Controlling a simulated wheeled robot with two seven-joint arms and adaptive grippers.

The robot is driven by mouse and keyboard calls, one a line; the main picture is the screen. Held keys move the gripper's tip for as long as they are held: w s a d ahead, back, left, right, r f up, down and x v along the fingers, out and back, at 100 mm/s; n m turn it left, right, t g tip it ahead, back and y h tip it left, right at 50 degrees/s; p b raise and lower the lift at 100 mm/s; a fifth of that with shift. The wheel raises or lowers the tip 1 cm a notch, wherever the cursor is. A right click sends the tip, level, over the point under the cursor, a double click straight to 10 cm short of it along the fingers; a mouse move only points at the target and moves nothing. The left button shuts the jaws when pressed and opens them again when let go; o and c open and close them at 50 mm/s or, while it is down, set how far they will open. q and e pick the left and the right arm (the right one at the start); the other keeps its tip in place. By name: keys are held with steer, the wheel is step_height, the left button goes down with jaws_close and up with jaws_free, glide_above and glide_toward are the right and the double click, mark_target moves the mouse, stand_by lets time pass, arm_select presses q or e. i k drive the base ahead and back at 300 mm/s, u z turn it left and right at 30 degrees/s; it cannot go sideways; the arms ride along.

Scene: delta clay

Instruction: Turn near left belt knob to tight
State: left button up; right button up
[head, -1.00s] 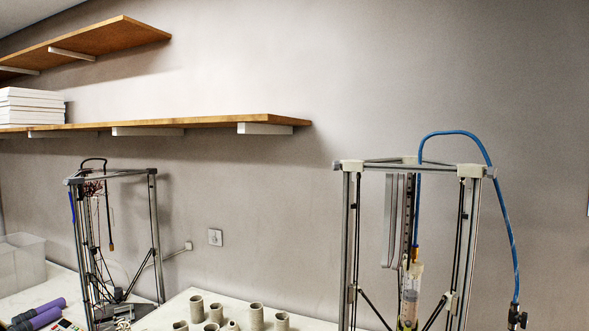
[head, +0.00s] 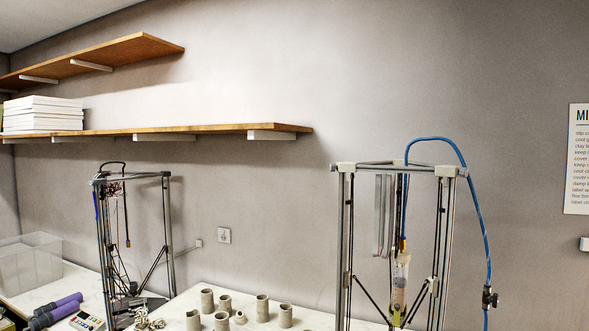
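The clay delta printer (head: 400,170) stands at the right on the bench, its upper frame in view. A clay-filled syringe (head: 399,285) hangs inside it, with a blue hose (head: 470,190) looping over the top and down the right side to a black valve (head: 489,298). A second, smaller delta frame (head: 136,245) with loose wires stands at the left. Dark belts run along the posts of both. I cannot make out a belt knob on either; the base of the right printer is below the picture. Neither of my grippers is in view.
Several small clay cups (head: 262,308) stand on the white bench (head: 185,300). A clear bin (head: 30,262), purple tubes (head: 55,311) and a small keypad device (head: 87,321) lie at the left. Wooden shelves (head: 200,129) hang above. A printed sign (head: 577,160) is on the right wall.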

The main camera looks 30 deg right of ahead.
mark_target(333, 167)
steer(key=u, duration=0.05)
steer(key=i, duration=1.15)
steer(key=z, duration=0.8)
